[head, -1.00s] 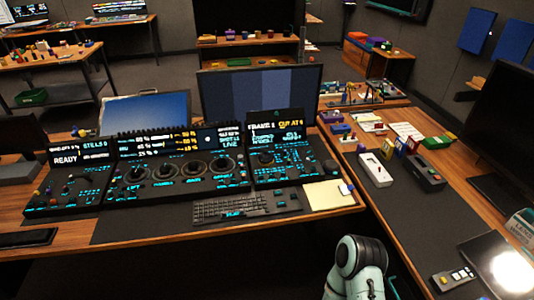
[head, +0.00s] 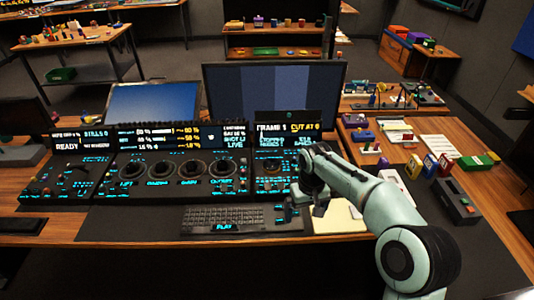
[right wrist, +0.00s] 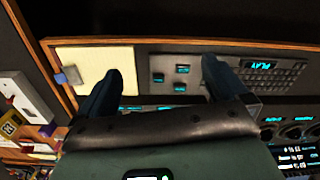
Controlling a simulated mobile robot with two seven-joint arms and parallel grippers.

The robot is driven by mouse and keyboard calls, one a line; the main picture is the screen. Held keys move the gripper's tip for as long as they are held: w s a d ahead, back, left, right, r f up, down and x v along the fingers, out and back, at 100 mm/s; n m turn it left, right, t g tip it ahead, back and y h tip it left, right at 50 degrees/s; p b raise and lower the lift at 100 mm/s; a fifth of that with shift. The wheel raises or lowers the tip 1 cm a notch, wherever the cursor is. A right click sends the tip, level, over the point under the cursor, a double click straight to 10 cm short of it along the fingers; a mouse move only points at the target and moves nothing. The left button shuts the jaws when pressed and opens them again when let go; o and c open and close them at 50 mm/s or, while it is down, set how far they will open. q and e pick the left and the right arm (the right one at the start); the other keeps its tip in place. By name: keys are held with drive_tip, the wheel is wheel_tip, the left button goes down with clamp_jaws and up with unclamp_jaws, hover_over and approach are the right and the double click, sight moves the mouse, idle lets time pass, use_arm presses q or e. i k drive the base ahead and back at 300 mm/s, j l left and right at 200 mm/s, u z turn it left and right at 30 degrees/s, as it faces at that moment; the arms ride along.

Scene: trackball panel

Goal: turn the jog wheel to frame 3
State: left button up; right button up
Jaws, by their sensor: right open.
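The right-hand console panel (head: 262,185) has a screen (head: 287,130) that reads FRAME 1 and CUT AT 6. A dark round control, which looks like the jog wheel (head: 271,166), sits below that screen; its details are too small to make out. My right gripper (head: 301,211) is open and empty, pointing down over the desk's front strip, in front of this panel and apart from the wheel. In the right wrist view, its two fingers (right wrist: 157,82) stand apart above the keyboard's right end and a pale pad. My left gripper is not in view.
A keyboard (head: 222,218) lies before the console, with the pale yellow pad (head: 338,219) to its right. Several round dials (head: 190,169) fill the middle panel. A large monitor (head: 275,90) stands behind. Small boxes and a dark device (head: 456,202) lie on the right desk.

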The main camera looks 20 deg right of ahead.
sight(271, 165)
drive_tip(key=i, duration=1.15)
